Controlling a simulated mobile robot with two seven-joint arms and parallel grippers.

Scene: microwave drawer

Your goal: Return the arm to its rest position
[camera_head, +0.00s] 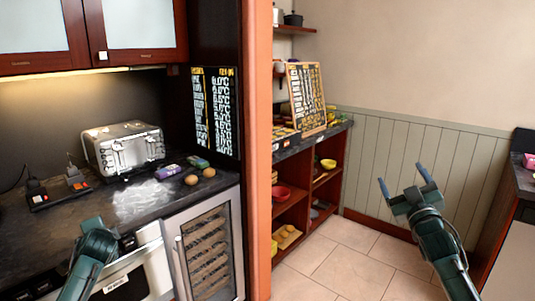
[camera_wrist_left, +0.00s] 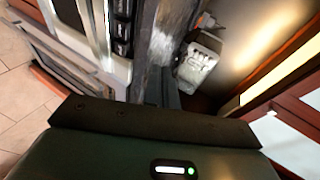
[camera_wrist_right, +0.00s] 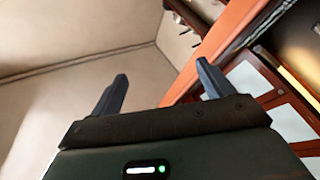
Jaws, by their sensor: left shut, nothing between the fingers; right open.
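My right gripper (camera_head: 404,182) is raised in the air over the tiled floor at the right of the head view. Its two fingers are spread with nothing between them, as the right wrist view (camera_wrist_right: 162,82) also shows. My left gripper (camera_head: 97,230) is at the lower left of the head view, in front of the counter and close to the steel microwave drawer (camera_head: 143,262). It is shut and empty; its fingertips are hard to make out. How far the drawer is open is partly hidden by my left arm.
A toaster (camera_head: 124,147), power strips and two eggs (camera_head: 198,178) are on the dark counter (camera_head: 60,225). A glass-fronted cooler (camera_head: 207,252) is below it. An orange post (camera_head: 258,140) and a low shelf unit (camera_head: 288,215) stand between the arms. The tiled floor (camera_head: 350,265) is clear.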

